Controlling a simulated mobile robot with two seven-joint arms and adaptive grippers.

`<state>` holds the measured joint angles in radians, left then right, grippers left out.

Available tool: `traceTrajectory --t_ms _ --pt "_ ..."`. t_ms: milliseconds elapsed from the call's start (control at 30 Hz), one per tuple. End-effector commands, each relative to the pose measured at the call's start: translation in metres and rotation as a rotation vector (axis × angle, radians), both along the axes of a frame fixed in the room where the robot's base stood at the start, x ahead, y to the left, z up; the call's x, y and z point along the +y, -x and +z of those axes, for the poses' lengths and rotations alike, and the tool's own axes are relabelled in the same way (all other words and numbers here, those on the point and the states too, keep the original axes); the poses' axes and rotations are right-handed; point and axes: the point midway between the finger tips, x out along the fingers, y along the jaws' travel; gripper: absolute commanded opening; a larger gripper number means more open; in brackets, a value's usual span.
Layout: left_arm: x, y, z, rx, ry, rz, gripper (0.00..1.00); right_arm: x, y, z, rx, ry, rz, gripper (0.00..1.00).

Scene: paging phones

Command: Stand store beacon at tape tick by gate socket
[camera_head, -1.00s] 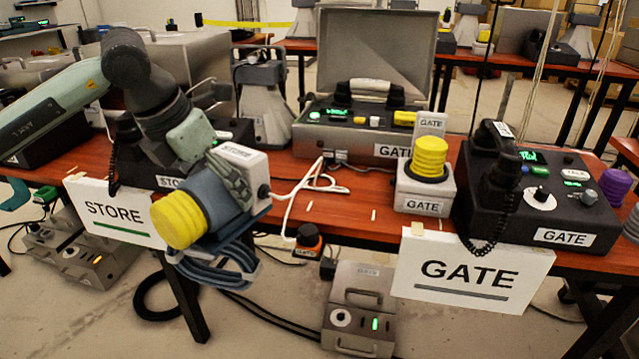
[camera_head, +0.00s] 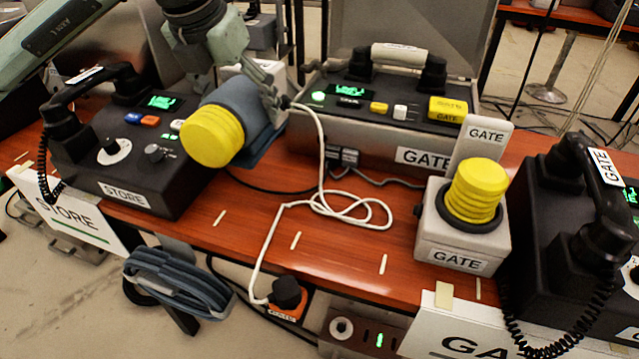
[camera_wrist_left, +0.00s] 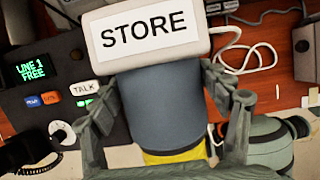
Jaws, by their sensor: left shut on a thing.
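My left gripper (camera_head: 262,98) is shut on the store beacon's blue-grey body (camera_head: 240,108), above the table and beside the store phone. The beacon lies tilted on its side, its ribbed yellow cap (camera_head: 212,135) towards the head camera. In the left wrist view its pale base (camera_wrist_left: 146,35) reads STORE, and my left gripper's fingers (camera_wrist_left: 165,115) flank the body. Pale tape ticks mark the table front, at left (camera_head: 218,217), middle (camera_head: 295,240) and right (camera_head: 382,263). An orange socket block (camera_head: 287,302) with a black knob sits at the front edge; its label is unreadable. My right gripper is out of view.
A white cable (camera_head: 345,208) loops across the middle of the table. The gate beacon (camera_head: 473,192) stands upright at right, beside the gate phone (camera_head: 592,225). The store phone (camera_head: 130,150) is at left. A gate case (camera_head: 375,145) stands behind. The front middle strip is mostly clear.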

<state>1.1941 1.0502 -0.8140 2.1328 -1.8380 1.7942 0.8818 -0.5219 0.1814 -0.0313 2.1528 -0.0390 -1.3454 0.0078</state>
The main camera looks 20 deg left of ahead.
Motion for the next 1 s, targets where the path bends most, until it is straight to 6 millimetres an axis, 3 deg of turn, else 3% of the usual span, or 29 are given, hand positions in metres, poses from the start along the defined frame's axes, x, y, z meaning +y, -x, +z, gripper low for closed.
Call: traceTrajectory --t_ms 600,767,1000 --pt "-0.102 0.017 -0.058 -0.004 0.002 -0.005 0.16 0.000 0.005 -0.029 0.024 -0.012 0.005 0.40" --pt "-0.113 0.018 -0.066 -0.005 0.002 -0.003 0.16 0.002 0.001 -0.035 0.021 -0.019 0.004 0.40" --pt "-0.114 0.019 -0.082 -0.001 0.002 -0.002 0.16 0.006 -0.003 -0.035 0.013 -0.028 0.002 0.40"
